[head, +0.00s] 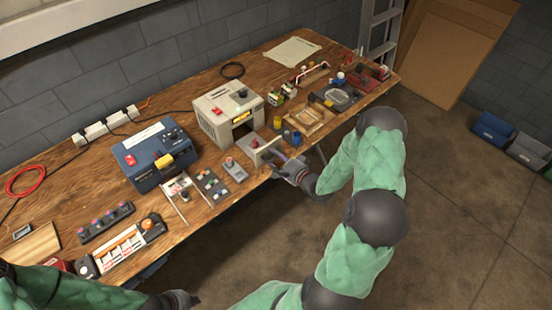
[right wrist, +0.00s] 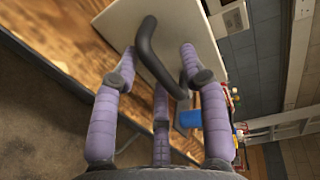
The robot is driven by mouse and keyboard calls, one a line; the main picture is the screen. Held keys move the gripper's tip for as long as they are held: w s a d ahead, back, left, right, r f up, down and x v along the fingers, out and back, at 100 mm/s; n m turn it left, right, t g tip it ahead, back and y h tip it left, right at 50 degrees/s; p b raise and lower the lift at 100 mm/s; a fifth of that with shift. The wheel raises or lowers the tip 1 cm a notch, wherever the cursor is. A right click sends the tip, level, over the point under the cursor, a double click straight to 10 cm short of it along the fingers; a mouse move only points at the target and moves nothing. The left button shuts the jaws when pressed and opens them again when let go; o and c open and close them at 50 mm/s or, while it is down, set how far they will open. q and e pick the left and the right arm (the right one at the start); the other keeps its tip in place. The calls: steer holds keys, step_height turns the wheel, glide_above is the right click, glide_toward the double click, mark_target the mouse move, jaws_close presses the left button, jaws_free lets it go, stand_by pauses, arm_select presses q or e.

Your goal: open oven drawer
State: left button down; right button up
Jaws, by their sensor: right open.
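The oven is a beige box (head: 228,112) with a red switch and a dark knob, standing near the middle of the bench. Its drawer (head: 264,151) stands out from the oven's front toward the bench edge. In the right wrist view the pale drawer front (right wrist: 190,30) carries a black bar handle (right wrist: 152,55). My right gripper (head: 280,163) is at the drawer front; in the wrist view its purple fingers (right wrist: 160,75) are spread on both sides of the handle. Whether they touch it is unclear. My left gripper (head: 184,299) is low at the left, its fingers unclear.
A blue device (head: 155,160) stands left of the oven, with small button panels (head: 211,184) in front. A blue cup (right wrist: 190,119) is close to my right fingers. Trays and tools fill the bench's right end.

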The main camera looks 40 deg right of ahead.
steer(key=v, duration=1.2)
stand_by(0.4)
steer(key=w+a+f+n+g+y, duration=0.25)
steer(key=a+f+n+g, duration=0.45)
steer(key=a+f, duration=0.7)
steer(key=s+a+f+n+g, duration=0.2)
steer(key=s+a+n+g, duration=0.1)
steer(key=s+a, duration=0.3)
steer(key=s+a+f+n+g, duration=0.2)
steer(key=s+a+n+g, duration=0.2)
steer(key=a, duration=0.6)
steer(key=shift+s+f+n+g, duration=0.3)
steer(key=shift+s+f+g, duration=0.15)
steer(key=shift+s, duration=0.4)
